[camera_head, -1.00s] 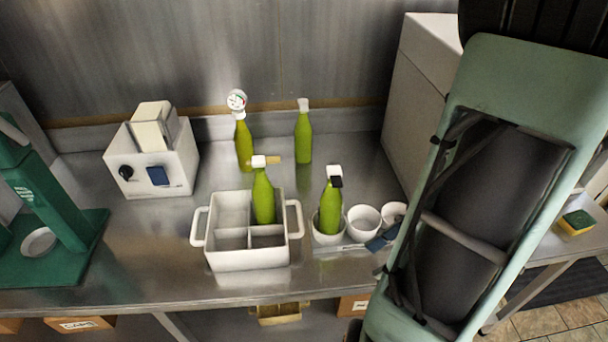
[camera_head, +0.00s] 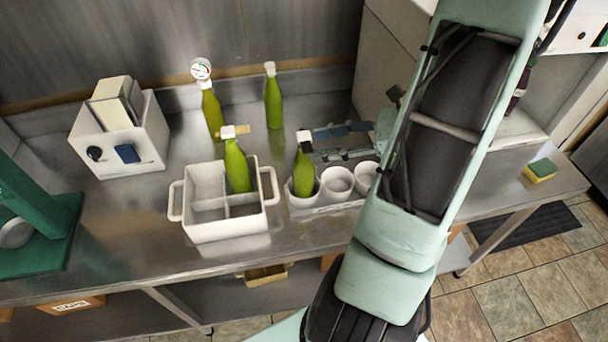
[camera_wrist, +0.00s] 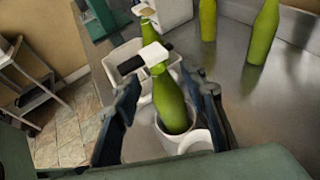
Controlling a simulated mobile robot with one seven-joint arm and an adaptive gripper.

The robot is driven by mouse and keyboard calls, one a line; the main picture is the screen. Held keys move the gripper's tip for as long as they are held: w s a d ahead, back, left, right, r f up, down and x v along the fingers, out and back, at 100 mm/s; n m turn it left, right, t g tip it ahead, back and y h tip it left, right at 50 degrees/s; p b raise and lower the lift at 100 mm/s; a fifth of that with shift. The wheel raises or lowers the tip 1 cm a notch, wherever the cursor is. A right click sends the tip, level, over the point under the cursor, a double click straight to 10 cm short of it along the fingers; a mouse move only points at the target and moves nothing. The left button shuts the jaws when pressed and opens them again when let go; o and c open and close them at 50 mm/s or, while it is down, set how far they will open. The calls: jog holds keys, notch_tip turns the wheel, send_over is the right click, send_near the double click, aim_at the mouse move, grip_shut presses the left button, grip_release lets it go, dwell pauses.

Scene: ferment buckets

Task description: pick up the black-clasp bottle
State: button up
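The black-clasp bottle (camera_head: 304,178) is green and stands upright in the leftmost cup (camera_head: 292,198) of a white holder. Its black clasp (camera_head: 305,141) shows at the top. In the wrist view the bottle (camera_wrist: 168,98) has a white cap with a black piece beside it. My gripper (camera_head: 316,144) reaches in from the right at the height of the bottle's neck. In the wrist view my gripper (camera_wrist: 163,80) is open, with one finger on each side of the bottle. Contact cannot be made out.
A white divided crate (camera_head: 212,231) with another green bottle (camera_head: 238,168) stands left of the holder. A gauge-topped bottle (camera_head: 212,112) and a white-capped bottle (camera_head: 273,102) stand behind. Two empty cups, including the middle one (camera_head: 338,183), sit right of the black-clasp bottle.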

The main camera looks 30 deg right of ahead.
aim_at(304, 147)
jog(key=p+x, duration=0.1)
jog(key=x, duration=0.4)
jog(key=shift+s, duration=0.1)
grip_shut()
jog(key=shift+r, duration=0.1)
